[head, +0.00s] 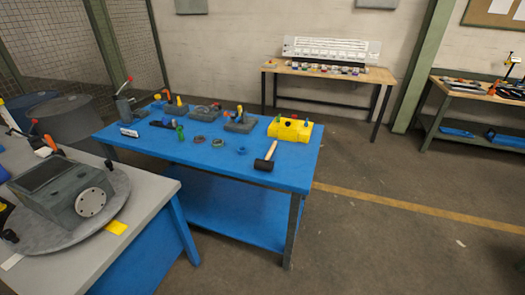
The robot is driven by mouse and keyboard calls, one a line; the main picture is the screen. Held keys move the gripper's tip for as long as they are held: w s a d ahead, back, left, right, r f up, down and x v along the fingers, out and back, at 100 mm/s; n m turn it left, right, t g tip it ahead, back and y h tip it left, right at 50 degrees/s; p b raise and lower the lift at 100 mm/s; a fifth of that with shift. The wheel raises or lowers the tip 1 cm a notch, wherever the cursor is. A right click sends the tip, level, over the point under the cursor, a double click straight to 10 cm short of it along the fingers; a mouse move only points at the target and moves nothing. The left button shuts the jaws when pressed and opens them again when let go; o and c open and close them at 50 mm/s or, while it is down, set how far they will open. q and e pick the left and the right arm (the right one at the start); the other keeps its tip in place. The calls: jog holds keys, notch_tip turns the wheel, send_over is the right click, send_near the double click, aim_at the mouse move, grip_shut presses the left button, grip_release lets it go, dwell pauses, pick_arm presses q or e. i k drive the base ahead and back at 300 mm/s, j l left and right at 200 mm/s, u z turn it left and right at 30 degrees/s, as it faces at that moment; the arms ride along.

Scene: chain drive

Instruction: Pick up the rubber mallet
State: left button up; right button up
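The rubber mallet (265,160) lies on the blue table (292,178), near its front right corner. Its black head is toward the front and its light wooden handle points away to the back right. Nothing touches it. Neither of my grippers shows in the head view.
A yellow block (289,129) stands behind the mallet. A blue ring (242,151), a green bottle (180,132) and several grey trays with tools lie further left. A grey bench (150,190) with a machine housing (65,190) is at the near left. The floor right of the table is clear.

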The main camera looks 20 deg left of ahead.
aim_at(265, 165)
jog(key=i+j+z, duration=0.1)
jog(key=i, duration=0.3)
jog(key=i+j, duration=0.2)
jog(key=i, duration=0.2)
jog(key=i+j+z, duration=0.15)
jog(key=i, duration=0.3)
